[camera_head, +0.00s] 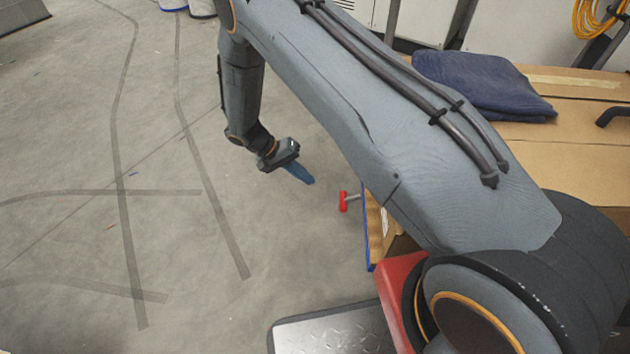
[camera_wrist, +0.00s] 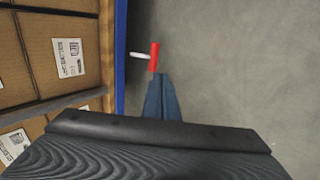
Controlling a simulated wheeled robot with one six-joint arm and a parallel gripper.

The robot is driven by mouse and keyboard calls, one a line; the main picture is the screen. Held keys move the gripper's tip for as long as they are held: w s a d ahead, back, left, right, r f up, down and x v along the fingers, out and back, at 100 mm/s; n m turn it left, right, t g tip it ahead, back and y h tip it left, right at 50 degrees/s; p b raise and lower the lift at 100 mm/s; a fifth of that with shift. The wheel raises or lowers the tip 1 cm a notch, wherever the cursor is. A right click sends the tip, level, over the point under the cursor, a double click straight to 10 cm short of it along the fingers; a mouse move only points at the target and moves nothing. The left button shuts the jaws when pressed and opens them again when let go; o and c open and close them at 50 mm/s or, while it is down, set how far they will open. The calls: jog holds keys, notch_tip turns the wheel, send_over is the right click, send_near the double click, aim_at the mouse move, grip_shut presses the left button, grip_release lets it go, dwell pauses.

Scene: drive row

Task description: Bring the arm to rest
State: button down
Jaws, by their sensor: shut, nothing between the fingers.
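My arm reaches from the lower right across the head view. My gripper (camera_head: 309,181) hangs at its far end over open floor. In the wrist view the blue fingers of my gripper (camera_wrist: 162,118) lie together, with nothing held between them. A red handle on a pale rod (camera_head: 344,201) sticks out from a shelf to the right of my gripper in the head view. In the wrist view the red handle (camera_wrist: 154,57) appears just beyond the fingertips, and I cannot tell how far below it is.
The blue-edged shelf (camera_wrist: 120,50) holds several cardboard boxes (camera_wrist: 72,60) with white labels. A dark blue cloth (camera_head: 480,82) lies on cardboard at the right. A yellow coiled hose (camera_head: 598,18) hangs at the back right.

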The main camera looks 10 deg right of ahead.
jog(key=shift+a+r, duration=0.15)
jog(key=shift+r, duration=0.1)
dwell(0.4)
jog(key=s+a+r+n+y, duration=0.1)
jog(key=s+a+r, duration=0.2)
jog(key=r, duration=0.5)
jog(key=s+a+r+n+y, duration=0.1)
jog(key=s+a+r+y, duration=0.15)
jog(key=r, duration=0.55)
jog(key=s+a+r+n+y, duration=0.1)
jog(key=s+a+r, duration=0.3)
jog(key=r, duration=0.5)
jog(key=s+a+r+n+t+y, duration=0.1)
jog(key=s+r+n+y, duration=0.15)
jog(key=s+r, duration=0.65)
jog(key=s+r+n+t+y, duration=0.1)
jog(key=s+r+n+y, duration=0.3)
jog(key=s, duration=0.9)
jog(key=d+r+m+h+p, duration=0.1)
jog(key=d+r+m+p, duration=0.2)
jog(key=d+r+p, duration=0.7)
jog(key=d+r+m+h+p, duration=0.2)
jog(key=d+r+m+p, duration=0.2)
jog(key=d+r+p, duration=0.6)
notch_tip(320, 180, up, 7)
jog(key=p, duration=1.4)
jog(key=shift+d, duration=0.25)
jog(key=shift+w+f, duration=0.1)
